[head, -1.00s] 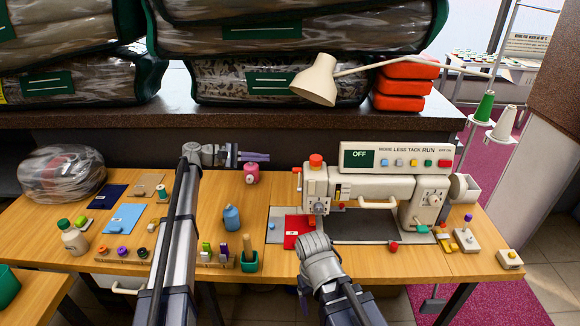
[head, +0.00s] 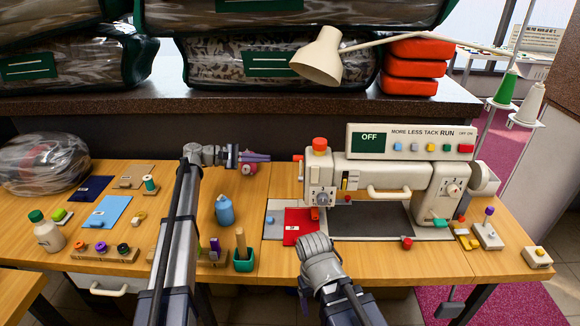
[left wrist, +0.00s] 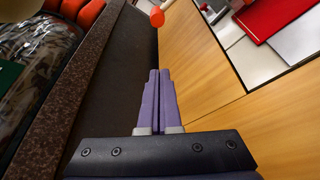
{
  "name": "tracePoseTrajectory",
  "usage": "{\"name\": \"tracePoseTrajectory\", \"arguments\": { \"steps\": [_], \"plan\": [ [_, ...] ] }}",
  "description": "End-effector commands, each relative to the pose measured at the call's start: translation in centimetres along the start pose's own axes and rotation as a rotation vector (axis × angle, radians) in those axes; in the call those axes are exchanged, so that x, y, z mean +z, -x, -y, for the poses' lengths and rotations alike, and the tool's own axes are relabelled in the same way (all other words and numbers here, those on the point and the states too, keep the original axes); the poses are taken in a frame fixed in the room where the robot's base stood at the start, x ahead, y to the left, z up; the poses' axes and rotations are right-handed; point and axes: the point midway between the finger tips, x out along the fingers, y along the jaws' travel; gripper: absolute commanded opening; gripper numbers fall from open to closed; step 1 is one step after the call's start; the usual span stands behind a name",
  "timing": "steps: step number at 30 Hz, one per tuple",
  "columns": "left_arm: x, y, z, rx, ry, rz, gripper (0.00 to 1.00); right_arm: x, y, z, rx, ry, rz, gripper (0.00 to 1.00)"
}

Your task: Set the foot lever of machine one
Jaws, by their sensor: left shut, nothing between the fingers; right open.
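The cream sewing machine (head: 385,182) stands on the wooden table, its panel (head: 410,142) showing OFF. An orange-red part (head: 315,213) sits low at its needle head, with a red knob (head: 319,144) on top. I cannot tell for sure which part is the foot lever. My left gripper (head: 262,156) is left of the machine head, apart from it; its purple fingers are shut and empty, also in the left wrist view (left wrist: 160,75). My right gripper (head: 304,296) is in front of the machine, open, its fingers mostly hidden by the wrist.
Red cloth (head: 298,224) lies on the machine bed. A blue bottle (head: 225,212) and green cup (head: 243,260) stand left of the machine. Small blocks (head: 487,236) sit at the right. A pedal (head: 448,312) is below the table.

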Motion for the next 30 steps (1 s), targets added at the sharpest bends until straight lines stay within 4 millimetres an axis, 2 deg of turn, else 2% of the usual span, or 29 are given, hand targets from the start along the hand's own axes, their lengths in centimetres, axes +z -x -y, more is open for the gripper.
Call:
{"name": "tracePoseTrajectory", "arguments": {
  "steps": [8, 11, 23, 25, 30],
  "plan": [
    [-0.1, -0.8, 0.2, -0.001, 0.0, 0.001, 0.0, 0.0, -0.4, 0.0, 0.0, 0.0, 0.0, 0.75],
    [-0.2, -2.2, 0.2, -0.002, 0.0, 0.002, 0.0, -0.1, -0.7, 0.1, 0.0, 0.0, 0.0, 0.75],
    [-0.2, -10.2, 0.2, -0.002, -0.001, 0.002, 0.0, -0.1, -2.5, 0.2, 0.0, 0.0, 0.0, 0.75],
    [1.4, -9.6, -0.2, 0.001, 0.0, -0.001, 0.0, -0.1, -1.1, 0.1, 0.0, 0.0, 0.0, 0.75],
    [3.1, -9.0, 0.0, 0.0, 0.0, 0.0, 0.0, 0.0, 0.0, 0.0, 0.0, 0.0, 0.0, 0.75]
  ]
}}
